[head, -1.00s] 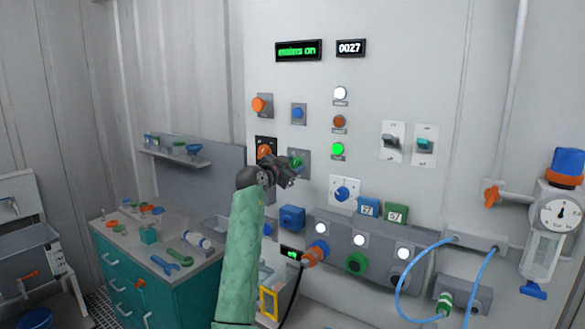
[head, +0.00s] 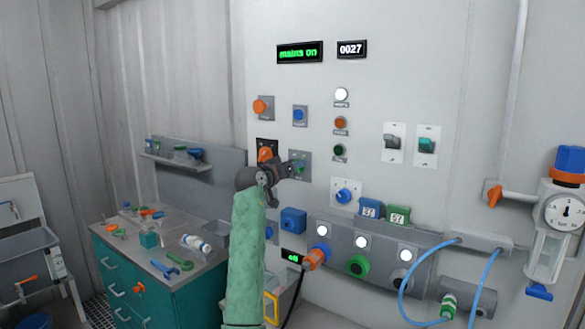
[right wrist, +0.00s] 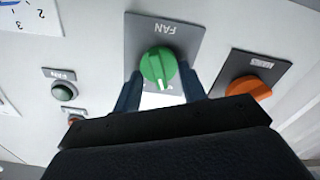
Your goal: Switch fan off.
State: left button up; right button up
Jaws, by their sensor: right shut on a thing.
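The green fan knob (right wrist: 159,66) sits on a grey plate marked FAN (right wrist: 188,38) in the right wrist view. My right gripper (right wrist: 160,85) is shut on it, one finger on each side. In the head view the gripper (head: 290,170) is at the fan plate (head: 301,158) and hides most of the knob. The fan lamp (head: 340,151) is dark in the head view, and it is also dark in the right wrist view (right wrist: 63,91). My left gripper is not in view.
An orange rotary knob (right wrist: 248,88) sits close beside the fan knob. The display (head: 299,52) reads "mains on". A teal cabinet (head: 150,285) stands below left.

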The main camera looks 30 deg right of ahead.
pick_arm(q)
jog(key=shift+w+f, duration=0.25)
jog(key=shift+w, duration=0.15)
pick_arm(e)
jog(key=shift+w+r+n, duration=0.1)
jog(key=shift+n, duration=0.7)
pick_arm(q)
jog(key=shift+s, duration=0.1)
pick_arm(e)
jog(key=o, duration=0.8)
jog(key=shift+o, duration=0.8)
pick_arm(q)
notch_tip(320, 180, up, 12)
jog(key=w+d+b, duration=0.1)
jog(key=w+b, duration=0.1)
jog(key=b, duration=0.1)
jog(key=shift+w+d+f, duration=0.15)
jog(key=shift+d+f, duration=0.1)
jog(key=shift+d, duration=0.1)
pick_arm(e)
jog(key=v, duration=0.7)
jog(key=shift+a, duration=0.35)
